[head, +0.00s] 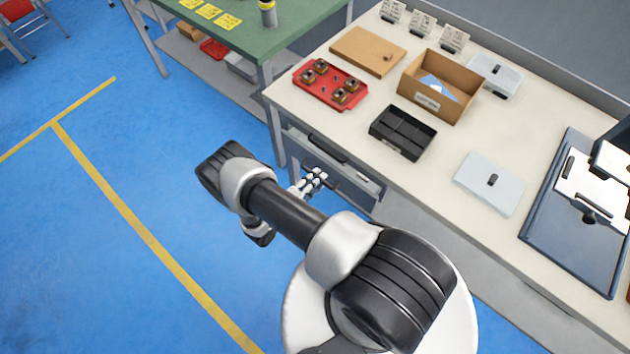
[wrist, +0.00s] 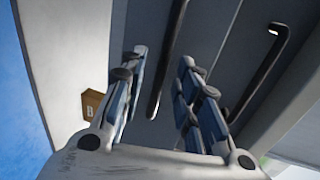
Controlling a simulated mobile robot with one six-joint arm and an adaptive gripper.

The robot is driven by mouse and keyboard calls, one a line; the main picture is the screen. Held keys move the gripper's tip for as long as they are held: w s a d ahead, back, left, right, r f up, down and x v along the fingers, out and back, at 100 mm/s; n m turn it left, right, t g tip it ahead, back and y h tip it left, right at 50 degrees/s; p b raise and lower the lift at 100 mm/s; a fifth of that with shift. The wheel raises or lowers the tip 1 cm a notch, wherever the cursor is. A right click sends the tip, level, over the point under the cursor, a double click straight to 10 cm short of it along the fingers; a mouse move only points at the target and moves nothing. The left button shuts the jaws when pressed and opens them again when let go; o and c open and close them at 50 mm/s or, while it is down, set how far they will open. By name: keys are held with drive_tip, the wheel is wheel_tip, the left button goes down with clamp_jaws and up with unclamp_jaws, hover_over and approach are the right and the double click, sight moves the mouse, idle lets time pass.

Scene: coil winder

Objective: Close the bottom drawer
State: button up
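The drawer unit (head: 368,188) is grey and sits under the near left end of the beige workbench. Two dark bar handles show on it in the wrist view, one beyond the gap between my fingers (wrist: 166,65) and one to the right (wrist: 262,75). My gripper (head: 317,177) is in front of the drawer unit, by a dark handle, in the head view. In the wrist view my gripper (wrist: 163,56) has its fingers apart with nothing held. I cannot tell whether it touches the drawer. My arm partly hides the lower front, so how far the bottom drawer stands out is unclear.
The workbench top (head: 445,160) holds a red tray (head: 322,97), a black divided tray (head: 403,132), a cardboard box (head: 455,101) and grey lidded boxes. A green table (head: 285,22) stands behind to the left. The blue floor on the left is open.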

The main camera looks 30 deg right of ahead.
drive_tip(key=shift+c, duration=0.5)
clamp_jaws()
